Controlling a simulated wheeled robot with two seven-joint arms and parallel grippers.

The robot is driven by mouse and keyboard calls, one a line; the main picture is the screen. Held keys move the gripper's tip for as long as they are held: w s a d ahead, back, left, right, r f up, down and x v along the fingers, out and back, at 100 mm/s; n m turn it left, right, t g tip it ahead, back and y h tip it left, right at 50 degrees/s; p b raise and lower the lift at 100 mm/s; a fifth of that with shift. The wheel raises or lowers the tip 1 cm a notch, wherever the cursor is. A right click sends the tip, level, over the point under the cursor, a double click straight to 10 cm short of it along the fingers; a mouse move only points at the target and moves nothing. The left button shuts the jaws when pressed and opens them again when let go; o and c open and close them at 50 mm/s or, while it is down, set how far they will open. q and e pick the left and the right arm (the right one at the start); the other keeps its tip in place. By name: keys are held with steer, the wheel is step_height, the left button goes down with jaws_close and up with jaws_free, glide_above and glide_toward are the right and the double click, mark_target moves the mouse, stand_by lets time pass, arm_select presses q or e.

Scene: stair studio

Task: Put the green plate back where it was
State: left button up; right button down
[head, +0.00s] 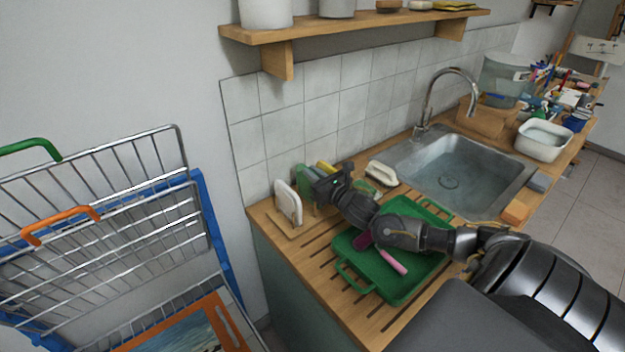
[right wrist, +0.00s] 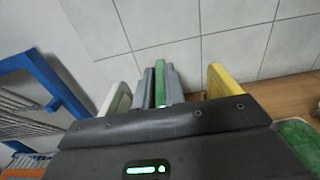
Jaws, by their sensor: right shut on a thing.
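The green plate (right wrist: 160,85) stands on edge, gripped between the two grey fingers of my right gripper (right wrist: 161,80) in the right wrist view. In the head view my right gripper (head: 322,184) reaches in at the wooden rack (head: 284,222), and a bit of the green plate (head: 302,175) shows behind it. A white plate (head: 287,203) stands upright in the rack to the left; it also shows in the right wrist view (right wrist: 118,100). A yellow plate (right wrist: 222,80) stands to the right. The green plate's lower edge is hidden, so I cannot tell whether it touches the rack.
A green tray (head: 345,246) with a pink-handled item (head: 393,262) lies under my right arm on the wooden counter (head: 290,246). The sink (head: 465,176) is to the right. A wire cart (head: 100,195) stands left of the counter. A tiled wall (head: 285,140) is close behind the rack.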

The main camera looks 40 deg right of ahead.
step_height(320, 180, down, 2)
steer(key=shift+f, duration=0.1)
arm_select(q)
steer(key=shift+s+r, duration=0.2)
steer(key=shift+s, duration=0.75)
arm_select(e)
steer(key=shift+f, duration=0.1)
steer(key=c, duration=1.5)
jaws_free()
arm_select(q)
steer(key=shift+w, duration=0.2)
arm_select(e)
steer(key=shift+s, duration=0.1)
